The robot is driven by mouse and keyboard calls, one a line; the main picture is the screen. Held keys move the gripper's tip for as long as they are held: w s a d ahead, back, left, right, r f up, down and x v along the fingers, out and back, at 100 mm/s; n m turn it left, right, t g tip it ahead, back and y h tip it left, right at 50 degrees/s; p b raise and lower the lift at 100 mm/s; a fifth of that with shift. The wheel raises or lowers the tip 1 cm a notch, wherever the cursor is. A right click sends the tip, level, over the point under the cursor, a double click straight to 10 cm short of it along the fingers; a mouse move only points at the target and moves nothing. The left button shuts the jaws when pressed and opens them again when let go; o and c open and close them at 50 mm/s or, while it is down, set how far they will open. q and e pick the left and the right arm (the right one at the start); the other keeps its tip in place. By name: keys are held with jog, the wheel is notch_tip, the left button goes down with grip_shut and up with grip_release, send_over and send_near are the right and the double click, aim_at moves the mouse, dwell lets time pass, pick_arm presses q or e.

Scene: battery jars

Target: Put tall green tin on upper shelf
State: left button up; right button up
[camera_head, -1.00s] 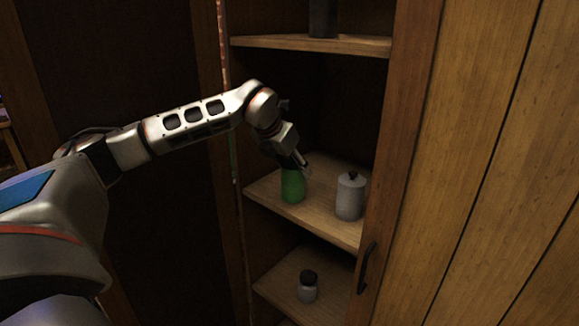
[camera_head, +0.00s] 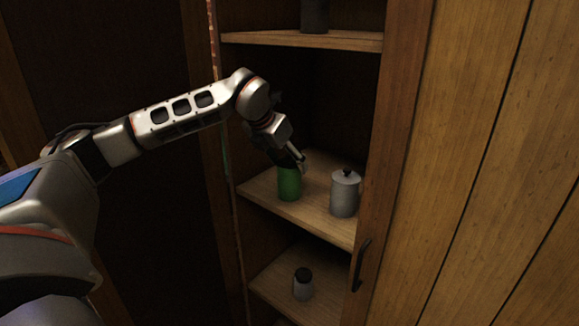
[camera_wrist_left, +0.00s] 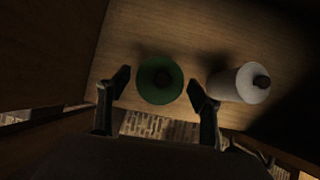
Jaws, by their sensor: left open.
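The tall green tin (camera_head: 289,185) stands upright on the middle shelf (camera_head: 318,217), left of a grey-white jar. In the left wrist view the green tin (camera_wrist_left: 160,81) shows from above, its round top between the two fingers. My left gripper (camera_head: 297,160) is at the top of the tin, pointing down and hiding part of its upper end. Its fingers (camera_wrist_left: 160,92) are open, one on each side of the tin, with a gap visible on both sides. The upper shelf (camera_head: 260,38) is above, with a dark jar (camera_head: 314,15) on it. My right gripper is not in view.
The grey-white lidded jar (camera_head: 344,194) stands close to the right of the tin, and shows in the wrist view (camera_wrist_left: 236,84). A small dark-lidded jar (camera_head: 303,284) is on the lower shelf. A wooden door with a handle (camera_head: 360,266) is at right. The upper shelf's left part looks clear.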

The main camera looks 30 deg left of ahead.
pick_arm(q)
jog(key=v, duration=0.9)
jog(key=shift+s+r+b, duration=0.25)
jog(key=shift+r+b, duration=0.1)
jog(key=shift+b, duration=0.1)
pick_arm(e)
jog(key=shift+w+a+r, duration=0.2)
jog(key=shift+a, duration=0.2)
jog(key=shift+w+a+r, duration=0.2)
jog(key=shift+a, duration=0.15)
